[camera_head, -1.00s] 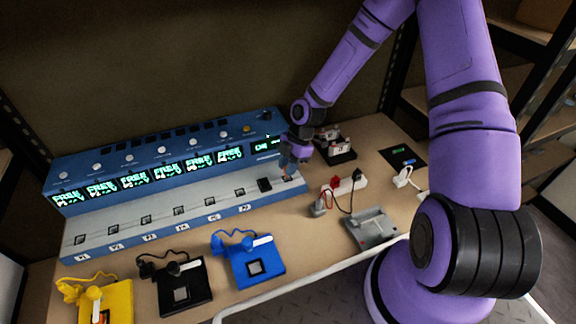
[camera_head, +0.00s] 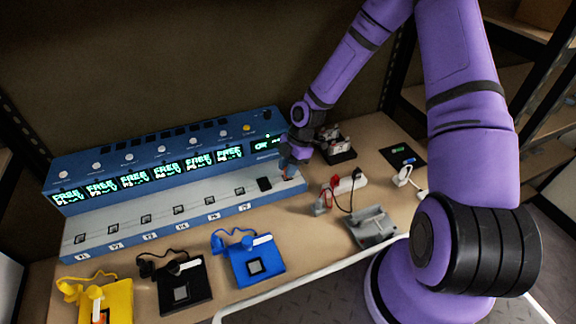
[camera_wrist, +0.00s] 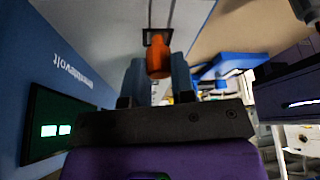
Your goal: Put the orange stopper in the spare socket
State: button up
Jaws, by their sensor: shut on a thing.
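The orange stopper (camera_wrist: 158,62) is between my gripper's fingers (camera_wrist: 157,80) in the wrist view. My gripper is shut on it. The stopper's far end meets or overlaps a dark square socket (camera_wrist: 157,36) in the pale ledge; I cannot tell how deep it sits. In the head view my gripper (camera_head: 287,166) is low over the right end of the ledge of the blue machine (camera_head: 160,150). Only a small bit of orange (camera_head: 284,175) shows below the fingers there, and the socket under it is mostly hidden.
The blue (camera_head: 265,268), black (camera_head: 196,298) and yellow (camera_head: 118,296) units lie in front. A white power strip (camera_head: 352,184), a grey fixture (camera_head: 370,228) and a dark rack (camera_head: 342,155) are to the right.

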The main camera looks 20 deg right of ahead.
jog(key=shift+f, duration=0.7)
jog(key=o, duration=1)
jog(key=shift+r, duration=0.1)
jog(key=v, duration=1)
jog(key=shift+d+r, duration=0.15)
jog(key=shift+r, duration=0.15)
